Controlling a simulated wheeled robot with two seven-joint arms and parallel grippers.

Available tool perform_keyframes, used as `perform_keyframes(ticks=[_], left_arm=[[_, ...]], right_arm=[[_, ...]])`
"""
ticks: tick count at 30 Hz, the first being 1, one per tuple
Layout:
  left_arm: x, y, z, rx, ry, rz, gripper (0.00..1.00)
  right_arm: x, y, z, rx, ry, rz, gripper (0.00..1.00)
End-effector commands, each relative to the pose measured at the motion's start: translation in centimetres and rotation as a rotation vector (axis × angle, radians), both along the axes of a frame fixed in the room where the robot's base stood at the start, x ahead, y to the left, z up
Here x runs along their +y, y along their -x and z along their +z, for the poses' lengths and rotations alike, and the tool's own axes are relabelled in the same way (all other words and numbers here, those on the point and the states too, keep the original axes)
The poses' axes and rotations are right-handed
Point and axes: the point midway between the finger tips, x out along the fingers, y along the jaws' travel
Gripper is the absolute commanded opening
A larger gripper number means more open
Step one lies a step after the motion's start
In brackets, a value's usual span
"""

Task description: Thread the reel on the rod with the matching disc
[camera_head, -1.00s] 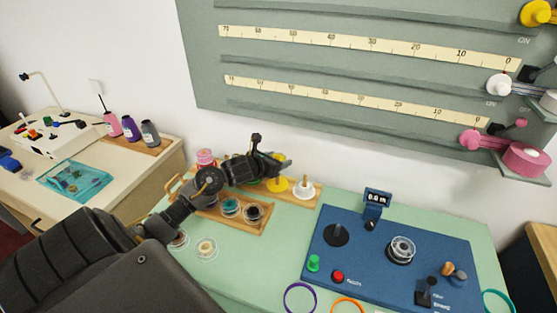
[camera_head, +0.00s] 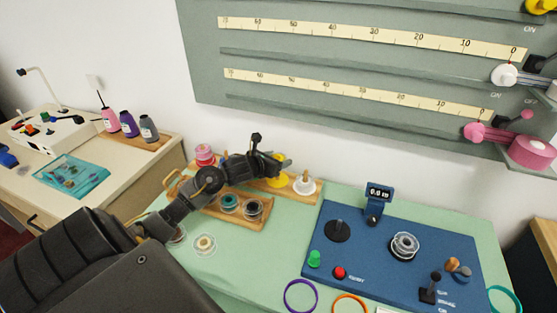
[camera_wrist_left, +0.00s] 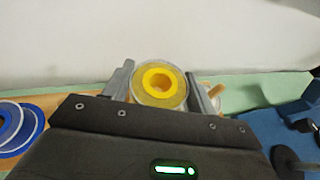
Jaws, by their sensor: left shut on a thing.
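My left gripper (camera_head: 274,163) is shut on a yellow reel (camera_wrist_left: 177,98) with clear flanges, which sits between its fingers in the left wrist view. In the head view the hand hides most of that reel. A yellow disc (camera_head: 277,184) shows just below the hand on the wooden rack (camera_head: 314,197). Tan colour shows in the reel's hole, but I cannot tell whether the reel is around a rod. A white disc with a wooden rod (camera_head: 304,186) stands to the right. My right gripper is not in view.
A pink reel (camera_head: 204,154) stands at the rack's left. Teal (camera_head: 229,202) and black (camera_head: 253,207) reels lie in a wooden tray in front. A pale reel (camera_head: 204,244) lies on the green counter. A blue winding panel (camera_head: 385,275) is at right.

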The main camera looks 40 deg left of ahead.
Motion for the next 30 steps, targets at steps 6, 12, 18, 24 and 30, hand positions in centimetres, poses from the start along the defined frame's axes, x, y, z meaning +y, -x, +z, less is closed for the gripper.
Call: perform_keyframes(ticks=[6,12,18,24,30], left_arm=[[0.0,0.0,-0.41,-0.001,0.0,0.0,0.35],[0.0,0.0,-0.37,0.0,0.0,0.0,0.61],[0.0,0.0,-0.38,0.0,0.0,0.0,0.82],[-0.01,0.0,-0.4,0.0,-0.001,0.0,0.82],[-0.01,0.0,-0.4,0.0,-0.001,0.0,0.82]], right_arm=[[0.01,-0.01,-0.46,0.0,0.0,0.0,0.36],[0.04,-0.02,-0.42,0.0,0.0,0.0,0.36],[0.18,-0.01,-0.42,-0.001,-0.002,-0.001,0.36],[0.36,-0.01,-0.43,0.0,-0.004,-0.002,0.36],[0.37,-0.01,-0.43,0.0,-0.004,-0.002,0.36]])
